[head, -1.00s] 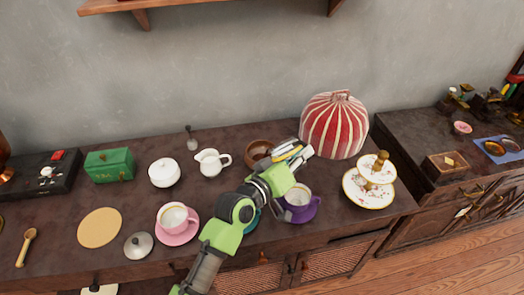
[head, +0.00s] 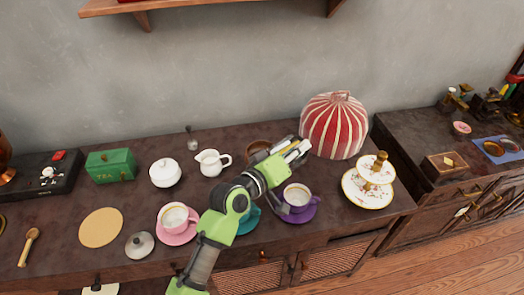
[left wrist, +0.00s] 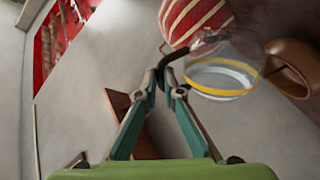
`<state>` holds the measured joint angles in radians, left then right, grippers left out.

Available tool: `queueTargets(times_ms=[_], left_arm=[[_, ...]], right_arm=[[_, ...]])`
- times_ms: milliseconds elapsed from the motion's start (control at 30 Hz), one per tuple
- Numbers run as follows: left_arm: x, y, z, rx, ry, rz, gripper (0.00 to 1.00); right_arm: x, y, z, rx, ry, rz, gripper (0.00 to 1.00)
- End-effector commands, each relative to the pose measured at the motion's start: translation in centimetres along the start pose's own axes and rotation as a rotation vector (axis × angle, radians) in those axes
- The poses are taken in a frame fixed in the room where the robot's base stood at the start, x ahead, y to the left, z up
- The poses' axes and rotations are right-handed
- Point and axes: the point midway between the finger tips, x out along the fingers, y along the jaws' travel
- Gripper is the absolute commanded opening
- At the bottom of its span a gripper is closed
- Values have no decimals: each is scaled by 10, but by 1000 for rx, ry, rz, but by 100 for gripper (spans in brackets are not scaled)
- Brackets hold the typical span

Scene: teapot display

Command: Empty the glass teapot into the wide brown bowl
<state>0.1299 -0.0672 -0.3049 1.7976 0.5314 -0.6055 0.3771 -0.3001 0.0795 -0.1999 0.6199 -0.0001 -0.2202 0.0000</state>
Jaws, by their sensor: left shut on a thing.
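My left gripper (head: 296,150) reaches over the back of the dresser, in front of the striped cosy. In the left wrist view its fingertips (left wrist: 162,79) are shut on the dark curved handle of the glass teapot (left wrist: 222,76). The teapot is clear, with a yellow band and a pale area inside; I cannot tell how much liquid it holds. In the head view the gripper mostly hides it. The wide brown bowl (head: 258,146) is partly hidden behind the gripper; it also shows beside the teapot in the left wrist view (left wrist: 290,54). My right gripper is not in view.
A red-and-white striped cosy (head: 333,126) stands close to the gripper. A white jug (head: 211,163) stands left of the bowl, and a tiered cake stand (head: 368,188) stands at right.

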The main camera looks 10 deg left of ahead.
Motion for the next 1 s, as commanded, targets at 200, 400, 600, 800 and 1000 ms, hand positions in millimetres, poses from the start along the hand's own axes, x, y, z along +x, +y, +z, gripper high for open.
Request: queueTargets(times_ms=[200, 400, 600, 800, 1000], left_arm=[[0, 3, -7, -21, 0, 3, 0], [0, 4, -11, -44, -5, 3, 0], [0, 4, -16, -67, -10, 3, 0], [1, -11, 23, 52, 2, 0, 0], [-3, 16, 78, 454, 94, 5, 0]], right_arm=[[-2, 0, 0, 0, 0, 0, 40], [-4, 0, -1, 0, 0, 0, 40], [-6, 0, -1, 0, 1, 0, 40], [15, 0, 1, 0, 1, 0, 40], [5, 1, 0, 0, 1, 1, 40]])
